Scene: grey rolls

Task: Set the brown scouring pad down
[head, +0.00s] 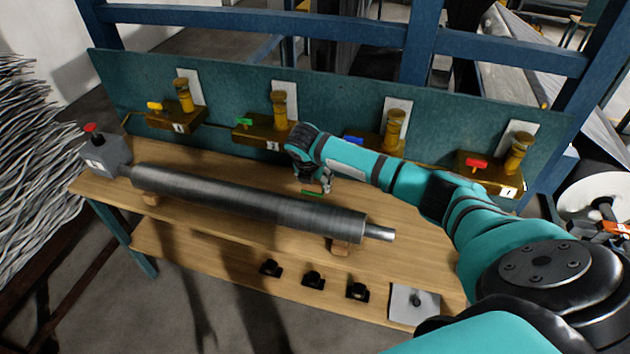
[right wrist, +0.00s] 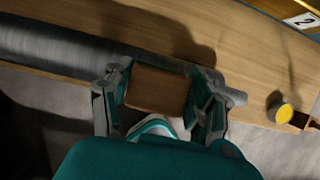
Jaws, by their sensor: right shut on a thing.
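The brown scouring pad (right wrist: 157,90) is a brown block between the two fingers of my right gripper (right wrist: 160,98) in the right wrist view. The fingers are shut on its two sides. In the head view my right gripper (head: 318,186) is over the bench behind the grey roll, and the pad is mostly hidden by the hand. The long grey roll (head: 245,203) lies across the wooden bench (head: 225,160) on small blocks. The roll also shows behind the pad in the right wrist view (right wrist: 60,50). My left gripper is not in view.
Brass valves (head: 280,110) with coloured handles stand along the teal back panel (head: 225,90). A grey box with a red button (head: 92,128) is at the left end. Several small black parts (head: 313,279) and a pale plate (head: 413,304) lie along the front.

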